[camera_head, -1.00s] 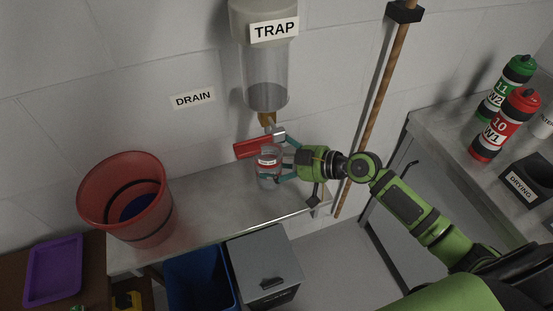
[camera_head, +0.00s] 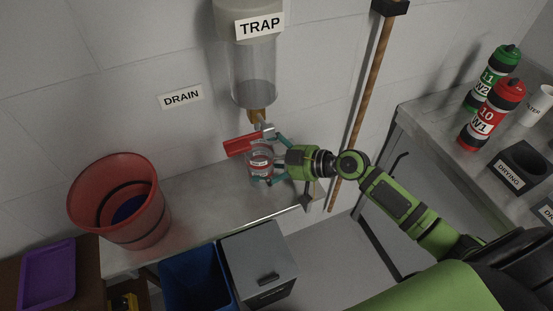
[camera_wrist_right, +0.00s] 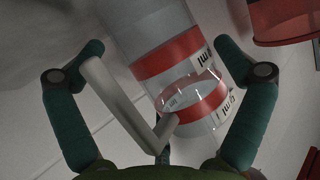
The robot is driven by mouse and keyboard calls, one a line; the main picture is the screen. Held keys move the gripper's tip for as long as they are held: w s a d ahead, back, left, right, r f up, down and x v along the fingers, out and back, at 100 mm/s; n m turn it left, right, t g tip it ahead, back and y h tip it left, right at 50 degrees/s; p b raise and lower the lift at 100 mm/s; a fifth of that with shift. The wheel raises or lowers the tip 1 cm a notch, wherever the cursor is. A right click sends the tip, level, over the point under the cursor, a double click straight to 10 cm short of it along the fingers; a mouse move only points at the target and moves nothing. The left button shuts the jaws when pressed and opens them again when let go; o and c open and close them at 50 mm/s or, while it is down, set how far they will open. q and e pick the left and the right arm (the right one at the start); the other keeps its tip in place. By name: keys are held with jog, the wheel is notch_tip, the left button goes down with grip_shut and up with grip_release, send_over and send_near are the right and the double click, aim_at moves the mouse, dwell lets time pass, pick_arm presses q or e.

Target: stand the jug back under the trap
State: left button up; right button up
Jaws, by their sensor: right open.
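The clear jug (camera_head: 261,163) with a red band stands on the grey bench under the trap (camera_head: 252,75), close below its outlet (camera_head: 257,116). My right gripper (camera_head: 276,160) is open, with its teal fingers at the jug's right side. In the right wrist view the jug (camera_wrist_right: 195,100) and its grey handle (camera_wrist_right: 118,100) lie between my spread fingers (camera_wrist_right: 158,60). Whether a finger touches the jug cannot be told. The red valve lever (camera_head: 240,146) sits just above and left of the jug. My left gripper is not in view.
A red bucket (camera_head: 118,222) stands on the bench's (camera_head: 205,195) left part, beside bare bench. A blue bin (camera_head: 190,280) and grey bin (camera_head: 262,255) are below the bench edge. A wooden pole (camera_head: 365,100) leans right of the trap. Bottles (camera_head: 490,115) stand on the right-hand table.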

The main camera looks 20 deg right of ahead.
jog(key=shift+s+d+r, duration=0.1)
jog(key=shift+s+d, duration=0.1)
jog(key=shift+d, duration=0.05)
jog(key=b+v, duration=0.4)
jog(key=v, duration=0.7)
jog(key=shift+r, duration=0.25)
jog(key=shift+s+d, duration=0.1)
jog(key=shift+s, duration=0.05)
